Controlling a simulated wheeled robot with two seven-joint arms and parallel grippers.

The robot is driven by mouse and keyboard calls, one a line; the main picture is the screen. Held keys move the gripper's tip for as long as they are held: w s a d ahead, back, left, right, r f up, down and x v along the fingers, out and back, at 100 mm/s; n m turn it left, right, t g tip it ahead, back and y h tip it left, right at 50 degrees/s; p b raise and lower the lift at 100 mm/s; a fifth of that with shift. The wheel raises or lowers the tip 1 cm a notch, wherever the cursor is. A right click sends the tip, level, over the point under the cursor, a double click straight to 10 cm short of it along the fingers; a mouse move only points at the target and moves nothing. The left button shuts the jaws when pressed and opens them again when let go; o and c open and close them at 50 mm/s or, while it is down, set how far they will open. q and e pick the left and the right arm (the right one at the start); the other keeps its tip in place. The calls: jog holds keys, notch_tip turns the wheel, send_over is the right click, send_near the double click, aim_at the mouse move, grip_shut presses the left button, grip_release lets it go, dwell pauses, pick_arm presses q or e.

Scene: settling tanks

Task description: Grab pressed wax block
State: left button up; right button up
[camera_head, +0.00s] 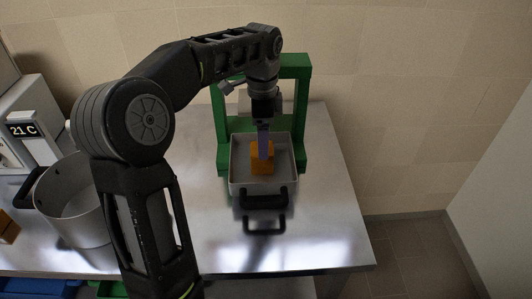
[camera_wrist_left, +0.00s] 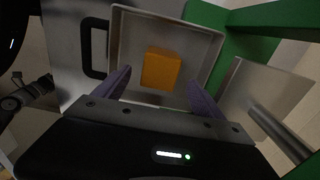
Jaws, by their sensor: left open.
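The pressed wax block (camera_head: 256,163) is orange and lies in a shallow metal tray (camera_head: 283,181) under a green press frame (camera_head: 303,100). My left gripper (camera_head: 265,150) points down over the tray and partly covers the block in the head view. In the left wrist view the block (camera_wrist_left: 160,69) shows between and beyond the two purple fingers of my left gripper (camera_wrist_left: 158,90), which are apart and empty. I cannot tell whether the fingertips reach down beside the block. My right gripper is not in view.
The tray has a black handle (camera_head: 264,199) at its near side. A metal pot (camera_head: 75,205) stands at the left of the steel table, beside a unit reading 21 C (camera_head: 30,130). An orange-brown block (camera_head: 7,228) lies at the far left. The table's right front is clear.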

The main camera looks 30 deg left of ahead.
aim_at(258, 167)
pick_arm(q)
jog(key=shift+f, duration=1.3)
jog(key=shift+s+f+p, duration=0.1)
jog(key=shift+f+p, duration=0.65)
jog(key=shift+f, duration=1.85)
jog(key=shift+c, duration=0.2)
jog(key=c, duration=1.7)
